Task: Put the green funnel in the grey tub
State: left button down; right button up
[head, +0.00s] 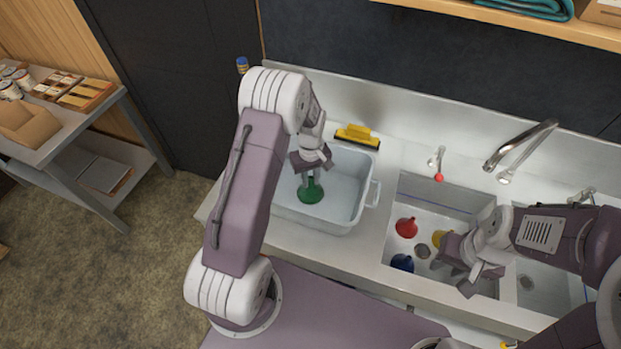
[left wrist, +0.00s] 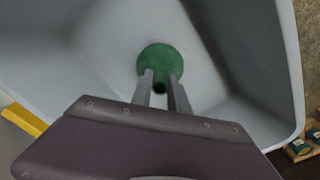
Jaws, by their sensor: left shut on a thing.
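The green funnel (head: 310,191) is inside the outline of the grey tub (head: 345,219) in the head view, at the lower end of my left gripper (head: 308,170). In the left wrist view the green funnel (left wrist: 160,62) sits between the fingertips of my left gripper (left wrist: 160,85), with the tub's pale walls (left wrist: 105,40) around it. My left gripper is shut on the funnel. Whether the funnel touches the tub floor is unclear. My right gripper (head: 469,280) is over the sink; its fingers look spread apart, with nothing visible between them.
The sink basin (head: 390,235) holds a red funnel (head: 406,227), a blue funnel (head: 402,262) and a yellow thing (head: 438,238) partly hidden by my right gripper. A yellow and black squeegee (head: 357,136) lies behind the tub. A faucet (head: 520,145) rises behind the sink.

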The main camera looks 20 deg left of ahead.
pick_arm(q)
jog(key=shift+f, duration=0.2)
jog(key=c, duration=0.7)
grip_release()
notch_tip(320, 180, up, 13)
jog(key=p, duration=1)
jog(key=shift+f, duration=0.15)
